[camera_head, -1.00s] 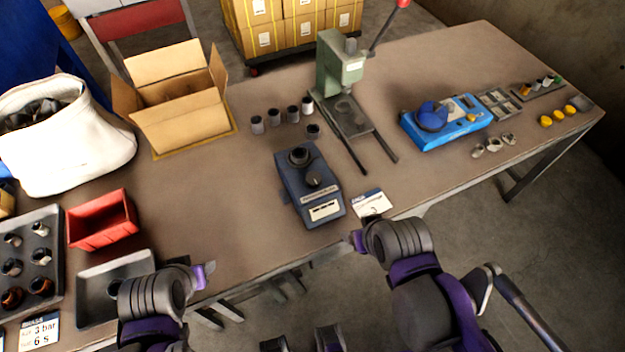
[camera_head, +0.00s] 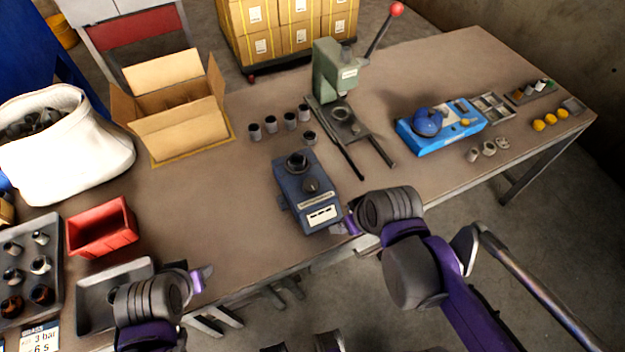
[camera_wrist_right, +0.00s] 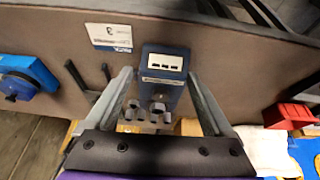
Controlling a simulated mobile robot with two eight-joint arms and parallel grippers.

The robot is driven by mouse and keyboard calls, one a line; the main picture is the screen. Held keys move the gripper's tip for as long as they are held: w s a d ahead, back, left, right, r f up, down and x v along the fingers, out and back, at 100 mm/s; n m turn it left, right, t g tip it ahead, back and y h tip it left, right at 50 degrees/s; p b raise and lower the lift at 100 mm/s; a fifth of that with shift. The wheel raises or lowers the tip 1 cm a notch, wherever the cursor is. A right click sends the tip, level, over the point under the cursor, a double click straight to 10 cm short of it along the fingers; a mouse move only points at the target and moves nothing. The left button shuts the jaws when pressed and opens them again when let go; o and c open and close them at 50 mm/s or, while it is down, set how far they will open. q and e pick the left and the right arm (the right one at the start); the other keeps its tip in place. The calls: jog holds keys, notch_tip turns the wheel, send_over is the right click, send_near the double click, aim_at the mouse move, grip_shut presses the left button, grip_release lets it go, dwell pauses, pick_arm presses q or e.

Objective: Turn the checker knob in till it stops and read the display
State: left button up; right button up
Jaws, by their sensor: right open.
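The dark blue checker (camera_head: 305,212) stands on the table near its front edge. A round black socket (camera_head: 297,161) is on its far part, and the black checker knob (camera_head: 312,186) sits in front of it. The display (camera_head: 322,216) is on the near face; its reading is too small to make out. My right gripper (camera_head: 347,226) is beside the checker's near right corner. In the right wrist view the checker (camera_wrist_right: 164,62) lies between the open, empty fingers of the right gripper (camera_wrist_right: 162,90), beyond them. My left gripper (camera_head: 203,275) is over the front edge by a grey tray; its jaw state is unclear.
A green press (camera_head: 327,72) with a red-tipped lever stands behind the checker. Several grey cups (camera_head: 271,124) stand left of the press. A blue device (camera_head: 440,128) is to the right. A red bin (camera_head: 102,226) and a grey tray (camera_head: 95,287) are at left. Table left of the checker is clear.

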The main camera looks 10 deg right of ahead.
aim_at(311, 184)
jog(key=w+a+r+n+g+y+p, duration=0.1)
jog(key=w+r+n+g+y+p, duration=0.15)
jog(key=w+n, duration=0.9)
jog(key=w+a+f+m, duration=0.1)
jog(key=f, duration=0.2)
jog(key=w+a+f+m, duration=0.1)
jog(key=w+f, duration=0.1)
jog(key=f, duration=0.1)
jog(key=w+a+f+m, duration=0.1)
jog(key=w+f, duration=0.1)
jog(key=f, duration=0.2)
jog(key=shift+w+a+t+y, duration=0.1)
jog(key=shift+a+t+y, duration=0.15)
pick_arm(q)
jog(key=r, duration=0.1)
jog(key=w+r, duration=0.1)
jog(key=r, duration=0.1)
jog(key=shift+w+r, duration=0.3)
jog(key=shift+w, duration=0.1)
pick_arm(e)
jog(key=c, duration=1.4)
